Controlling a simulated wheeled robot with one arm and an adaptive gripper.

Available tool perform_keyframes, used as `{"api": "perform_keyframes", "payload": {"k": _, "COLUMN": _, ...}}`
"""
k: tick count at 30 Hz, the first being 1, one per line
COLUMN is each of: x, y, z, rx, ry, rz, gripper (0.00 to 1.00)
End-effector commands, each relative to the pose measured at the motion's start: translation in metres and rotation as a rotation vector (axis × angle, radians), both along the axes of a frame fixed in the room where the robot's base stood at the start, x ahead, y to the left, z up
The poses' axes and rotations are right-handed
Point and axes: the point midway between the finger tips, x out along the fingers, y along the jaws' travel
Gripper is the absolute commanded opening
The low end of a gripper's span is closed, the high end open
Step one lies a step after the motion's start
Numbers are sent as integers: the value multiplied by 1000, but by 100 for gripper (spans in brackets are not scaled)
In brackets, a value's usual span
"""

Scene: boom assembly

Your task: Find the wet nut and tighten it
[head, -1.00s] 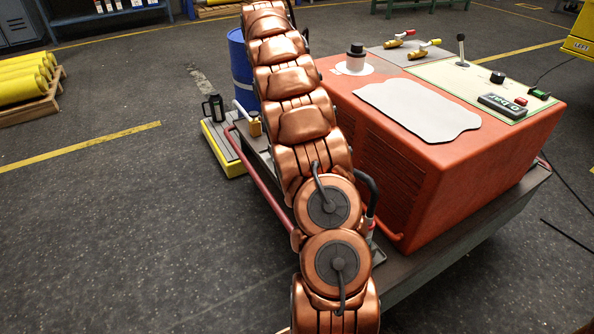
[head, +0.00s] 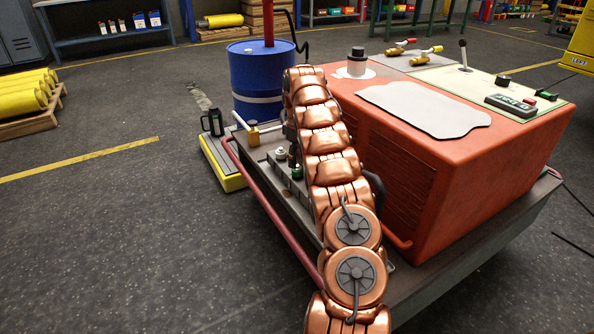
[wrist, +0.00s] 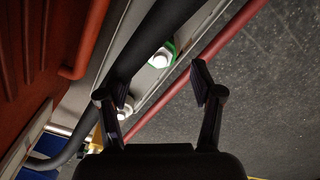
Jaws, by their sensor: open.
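In the wrist view my gripper (wrist: 153,84) is open and empty, with its two fingers spread. A bright metal hex nut on a green-edged base (wrist: 163,56) sits beyond the fingertips on a grey rail. A second pale metal fitting (wrist: 124,107) lies by the left finger, partly hidden by it. In the head view small fittings stand on the deck, one pale and round (head: 281,153) and one green-edged (head: 297,172). My arm covers my gripper there. I cannot tell which nut is wet.
A thick black hose (wrist: 155,35) runs close to the nut. A red rail (wrist: 200,67) edges the deck. The orange machine housing (head: 400,190) stands right of my arm. A blue drum (head: 262,80) stands behind.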

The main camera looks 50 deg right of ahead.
Motion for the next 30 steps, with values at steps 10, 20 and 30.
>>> {"api": "perform_keyframes", "payload": {"k": 10, "x": -1, "y": 1, "z": -39, "rx": 1, "ry": 3, "rz": -1, "gripper": 66}}
{"api": "perform_keyframes", "payload": {"k": 20, "x": 0, "y": 0, "z": -40, "rx": 0, "ry": 1, "rz": -1, "gripper": 66}}
{"api": "perform_keyframes", "payload": {"k": 30, "x": 0, "y": 0, "z": -40, "rx": 0, "ry": 1, "rz": -1, "gripper": 30}}
